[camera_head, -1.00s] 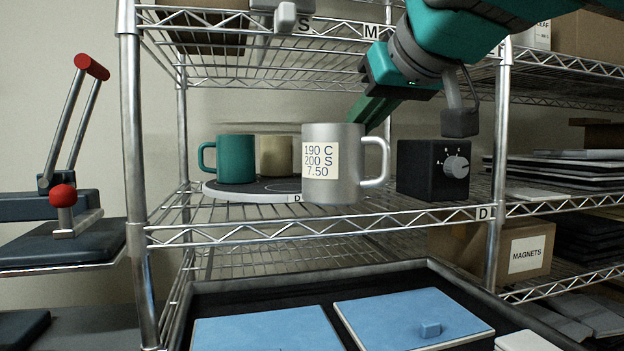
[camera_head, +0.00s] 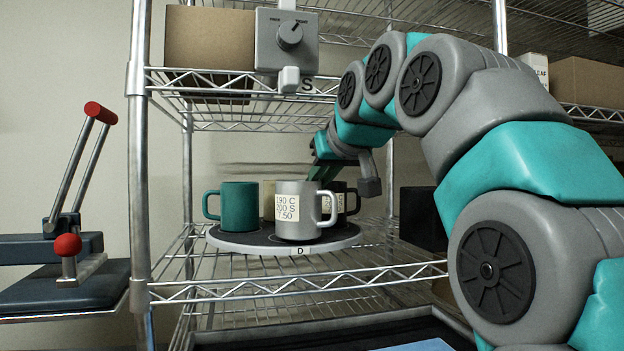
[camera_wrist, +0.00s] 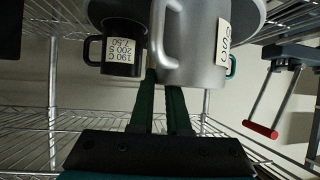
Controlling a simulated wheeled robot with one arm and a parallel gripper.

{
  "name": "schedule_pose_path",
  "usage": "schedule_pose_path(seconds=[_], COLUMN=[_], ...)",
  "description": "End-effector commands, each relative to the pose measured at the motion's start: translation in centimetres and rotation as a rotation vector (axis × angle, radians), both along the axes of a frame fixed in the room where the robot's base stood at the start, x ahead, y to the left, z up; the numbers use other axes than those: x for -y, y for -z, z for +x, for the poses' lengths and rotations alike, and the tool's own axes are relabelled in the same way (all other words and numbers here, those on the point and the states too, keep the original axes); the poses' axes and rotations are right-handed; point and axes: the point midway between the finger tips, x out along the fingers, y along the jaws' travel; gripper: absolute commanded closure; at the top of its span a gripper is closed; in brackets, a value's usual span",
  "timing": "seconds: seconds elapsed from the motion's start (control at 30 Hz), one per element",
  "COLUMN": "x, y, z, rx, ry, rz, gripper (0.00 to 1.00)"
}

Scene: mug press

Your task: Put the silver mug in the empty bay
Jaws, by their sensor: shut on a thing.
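The silver mug (camera_head: 298,211), with a white label reading 190 C, 200 S, 7.50, is upright at the front of the round turntable (camera_head: 232,243). I cannot tell whether its base touches the turntable. My gripper (camera_head: 322,172) has its green fingers behind the mug, shut on it. A teal mug (camera_head: 238,206) stands to the left, a cream mug (camera_head: 268,199) behind, and a black labelled mug (camera_head: 348,198) to the right. No empty bay is clearly visible.
The turntable sits on a wire shelf with a metal post (camera_head: 141,150) at left. A grey dial box (camera_head: 286,42) and a carton (camera_head: 210,38) are on the shelf above. A red-handled press (camera_head: 75,215) stands left. A dark box (camera_head: 422,217) is right of the turntable.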

Motion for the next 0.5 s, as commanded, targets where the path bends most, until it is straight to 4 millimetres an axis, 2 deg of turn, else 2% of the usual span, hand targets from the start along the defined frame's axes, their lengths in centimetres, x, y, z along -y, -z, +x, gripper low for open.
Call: schedule_pose_path(seconds=[0.27, 0.33, 0.5], x=[-1.4, -1.3, -1.3], y=[-0.2, 0.4, 0.5], z=[3.1, 2.8, 2.8], rx=[0.002, 0.003, 0.003], ry=[0.0, 0.0, 0.0], rz=[0.001, 0.0, 0.0], gripper=[1.0, 1.0, 1.0])
